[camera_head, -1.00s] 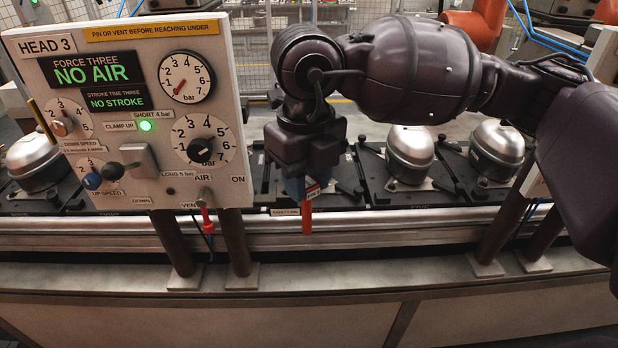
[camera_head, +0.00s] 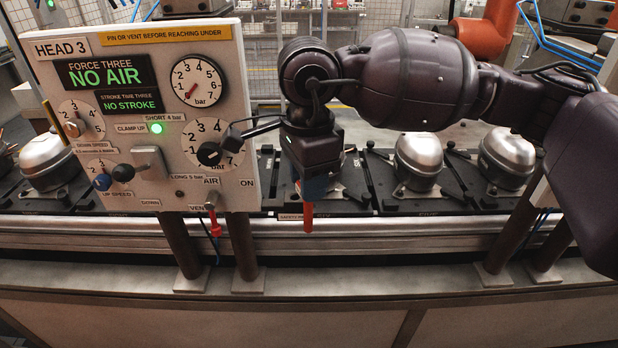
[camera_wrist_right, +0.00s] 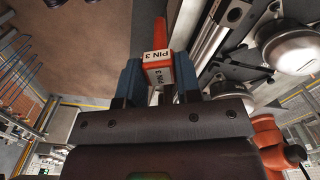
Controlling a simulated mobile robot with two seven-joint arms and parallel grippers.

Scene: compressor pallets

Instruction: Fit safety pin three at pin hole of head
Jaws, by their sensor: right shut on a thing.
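My right gripper (camera_head: 311,188) is shut on an orange-red safety pin (camera_head: 308,218), which points down in the head view, in front of the rail and right of the head 3 panel. In the right wrist view the pin (camera_wrist_right: 160,68) sits between the blue fingers (camera_wrist_right: 160,80) and its white label reads PIN 3. The head 3 panel (camera_head: 110,47) shows "NO AIR" and "NO STROKE" and a lit green clamp-up lamp (camera_head: 156,128). I cannot make out the pin hole for certain. My left gripper is not in view.
An orange robot arm (camera_head: 485,35) is at the back right.

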